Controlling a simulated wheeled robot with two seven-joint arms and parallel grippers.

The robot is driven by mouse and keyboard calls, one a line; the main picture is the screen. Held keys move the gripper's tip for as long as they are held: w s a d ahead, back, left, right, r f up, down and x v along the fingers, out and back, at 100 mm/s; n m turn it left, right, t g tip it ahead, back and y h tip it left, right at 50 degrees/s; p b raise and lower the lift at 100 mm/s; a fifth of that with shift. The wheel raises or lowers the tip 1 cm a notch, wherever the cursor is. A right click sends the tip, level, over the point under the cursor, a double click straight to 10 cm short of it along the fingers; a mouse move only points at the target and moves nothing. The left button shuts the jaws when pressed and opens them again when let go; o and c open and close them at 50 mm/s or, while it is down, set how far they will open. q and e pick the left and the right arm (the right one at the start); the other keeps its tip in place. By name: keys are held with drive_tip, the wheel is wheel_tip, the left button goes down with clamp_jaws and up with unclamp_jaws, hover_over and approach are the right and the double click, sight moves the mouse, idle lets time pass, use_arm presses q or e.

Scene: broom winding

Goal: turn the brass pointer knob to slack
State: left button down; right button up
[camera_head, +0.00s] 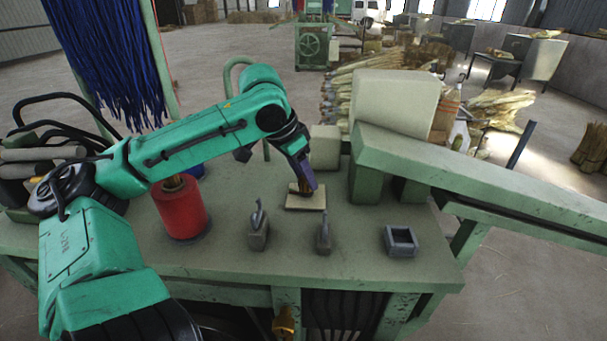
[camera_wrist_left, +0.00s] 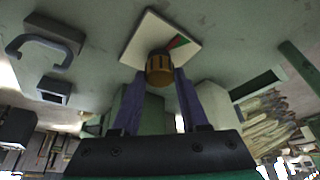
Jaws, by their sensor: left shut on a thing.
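The brass knob (camera_wrist_left: 160,68) is a short ribbed cylinder on a square cream plate (camera_wrist_left: 142,40). Red and green marks show on the plate beside the knob in the left wrist view. In the head view the plate (camera_head: 292,204) lies on the green bench top, and the knob is mostly hidden by my gripper. My left gripper (camera_head: 306,187) reaches down to it, its purple fingers shut on the knob's sides; it also shows in the left wrist view (camera_wrist_left: 160,78). I cannot tell exactly where the pointer stands. My right gripper is out of view.
A red spool (camera_head: 182,212) stands left on the bench (camera_head: 350,270). Two small grey levers (camera_head: 258,232) (camera_head: 324,238) and an open square grey box (camera_head: 400,241) stand in front of the plate. A long green beam (camera_head: 480,178) is at the right.

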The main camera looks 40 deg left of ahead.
use_arm(q)
drive_tip(key=n+y, duration=0.2)
drive_tip(key=n, duration=0.3)
drive_tip(key=shift+d+n, duration=0.15)
drive_tip(key=shift+n, duration=0.15)
drive_tip(key=n+y, duration=0.1)
drive_tip(key=n, duration=0.3)
drive_tip(key=shift+d+g+y, duration=0.1)
drive_tip(key=shift+g+y, duration=0.3)
drive_tip(key=n+g+y, duration=0.1)
drive_tip(key=n, duration=0.4)
drive_tip(key=shift+w+d, duration=0.1)
drive_tip(key=shift+w, duration=0.05)
drive_tip(key=n+g, duration=0.1)
drive_tip(key=n, duration=0.3)
drive_tip(key=shift+w+g+y, duration=0.1)
drive_tip(key=shift+g+y, duration=0.3)
drive_tip(key=shift+n, duration=0.3)
drive_tip(key=shift+c, duration=2.1)
unclamp_jaws()
